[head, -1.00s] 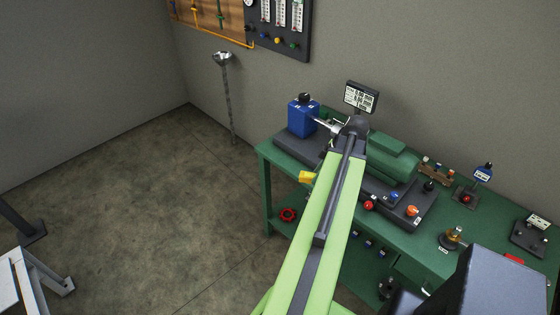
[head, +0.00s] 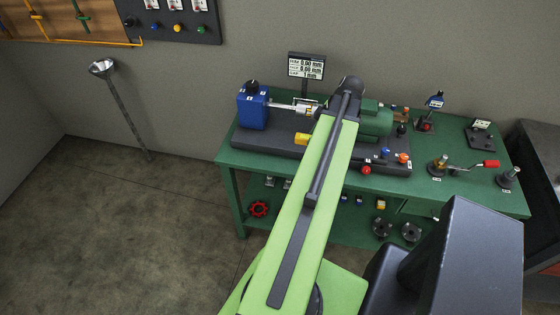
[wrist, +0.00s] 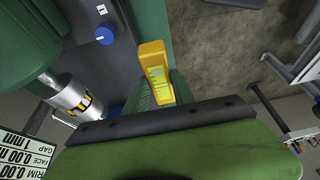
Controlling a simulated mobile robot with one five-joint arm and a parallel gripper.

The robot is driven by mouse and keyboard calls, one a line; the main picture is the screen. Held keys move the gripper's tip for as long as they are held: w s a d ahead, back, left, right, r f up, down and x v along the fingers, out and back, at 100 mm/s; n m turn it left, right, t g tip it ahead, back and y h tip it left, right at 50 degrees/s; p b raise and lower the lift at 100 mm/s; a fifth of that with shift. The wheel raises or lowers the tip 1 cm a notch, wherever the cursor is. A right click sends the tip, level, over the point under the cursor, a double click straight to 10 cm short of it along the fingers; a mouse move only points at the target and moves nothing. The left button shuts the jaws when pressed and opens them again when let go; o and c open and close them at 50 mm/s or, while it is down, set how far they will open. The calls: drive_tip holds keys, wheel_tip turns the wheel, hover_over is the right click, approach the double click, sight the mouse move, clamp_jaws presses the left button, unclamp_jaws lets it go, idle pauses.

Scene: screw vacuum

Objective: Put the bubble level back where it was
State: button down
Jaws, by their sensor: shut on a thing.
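The bubble level (wrist: 156,70) is a small yellow block with a paler marked face in the wrist view. It also shows in the head view as a yellow block (head: 302,139) just left of my arm, in line with the front of the machine's dark base (head: 270,140). My gripper (wrist: 160,98) is shut on the level. The fingers are mostly hidden by the wrist, and in the head view my arm hides them. I cannot tell the gap between the level and the surface below it.
The green bench (head: 450,185) carries a blue block (head: 252,106), a silver shaft, a green motor (head: 376,120) and a readout (head: 306,67). Red, blue and orange knobs sit at the base's right. A crank tool (head: 465,166) lies further right.

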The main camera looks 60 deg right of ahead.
drive_tip(key=shift+s+a+r, duration=0.25)
drive_tip(key=shift+s, duration=0.15)
drive_tip(key=w+a+f+b, duration=0.3)
drive_tip(key=w+f+b, duration=0.3)
drive_tip(key=w, duration=0.6)
drive_tip(key=f+b, duration=0.6)
drive_tip(key=f, duration=0.1)
drive_tip(key=f+b, duration=0.3)
drive_tip(key=b, duration=0.1)
drive_tip(key=shift+s+d+f, duration=0.1)
drive_tip(key=shift+s+f, duration=0.05)
drive_tip(key=shift+s, duration=0.15)
drive_tip(key=shift+r, duration=0.25)
drive_tip(key=shift+f, duration=0.2)
drive_tip(key=c, duration=1.3)
unclamp_jaws()
drive_tip(key=shift+c, duration=0.2)
drive_tip(key=shift+r, duration=0.1)
